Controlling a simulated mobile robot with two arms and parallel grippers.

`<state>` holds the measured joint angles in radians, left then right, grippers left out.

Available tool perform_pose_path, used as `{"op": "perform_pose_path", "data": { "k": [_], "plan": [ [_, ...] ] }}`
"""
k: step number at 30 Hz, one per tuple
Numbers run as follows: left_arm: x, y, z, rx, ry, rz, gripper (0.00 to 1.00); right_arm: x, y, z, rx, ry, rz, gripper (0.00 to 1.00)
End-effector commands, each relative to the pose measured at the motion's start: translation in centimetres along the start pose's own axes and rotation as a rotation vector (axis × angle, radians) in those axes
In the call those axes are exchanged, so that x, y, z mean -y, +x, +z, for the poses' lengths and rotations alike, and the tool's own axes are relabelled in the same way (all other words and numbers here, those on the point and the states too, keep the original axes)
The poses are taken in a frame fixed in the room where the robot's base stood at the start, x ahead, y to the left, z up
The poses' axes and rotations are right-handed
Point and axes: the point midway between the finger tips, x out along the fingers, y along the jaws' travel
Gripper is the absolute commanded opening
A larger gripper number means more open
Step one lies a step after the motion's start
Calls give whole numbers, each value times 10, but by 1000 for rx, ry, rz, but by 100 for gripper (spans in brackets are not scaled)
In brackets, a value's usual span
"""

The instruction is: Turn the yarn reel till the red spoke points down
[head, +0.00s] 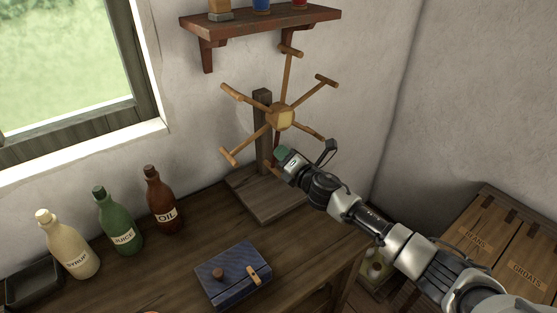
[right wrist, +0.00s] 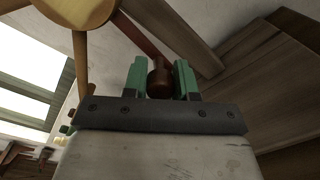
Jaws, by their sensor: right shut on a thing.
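The yarn reel (head: 281,117) stands on a dark post with a flat wooden base at the back of the table. Its tan spokes spread around a yellowish hub, with a crosspiece at each end; one points up. The red spoke (head: 277,138) runs down from the hub, partly hidden by my gripper; it also shows in the right wrist view (right wrist: 143,36). My right gripper (head: 279,157) is below the hub. In the right wrist view its green fingers (right wrist: 160,80) are shut around the reddish-brown peg at that spoke's end. My left gripper is not in view.
Syrup (head: 68,245), juice (head: 117,222) and oil (head: 161,200) bottles stand at the left. A blue box (head: 232,274) lies on the table's front part. A red-brown shelf (head: 262,20) hangs above the reel. Lidded crates (head: 500,235) are at the right.

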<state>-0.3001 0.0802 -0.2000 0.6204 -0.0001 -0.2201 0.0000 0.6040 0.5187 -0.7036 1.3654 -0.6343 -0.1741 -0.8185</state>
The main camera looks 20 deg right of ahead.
Motion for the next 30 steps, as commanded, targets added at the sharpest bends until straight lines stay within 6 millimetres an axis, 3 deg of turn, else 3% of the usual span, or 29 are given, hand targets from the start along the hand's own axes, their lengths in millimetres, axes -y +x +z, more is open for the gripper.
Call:
{"op": "perform_pose_path", "data": {
  "k": [9, 26, 27, 30],
  "plan": [
    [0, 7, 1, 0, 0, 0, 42, 13, 0, 6, 0, -133, -2, 0],
    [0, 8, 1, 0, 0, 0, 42, 14, 0, 8, 0, -161, -1, 0],
    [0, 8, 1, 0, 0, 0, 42, 14, 0, 8, 0, -161, -1, 30],
    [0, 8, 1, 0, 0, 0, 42, 14, 0, 9, 1, -160, 0, 45]
  ]
}}
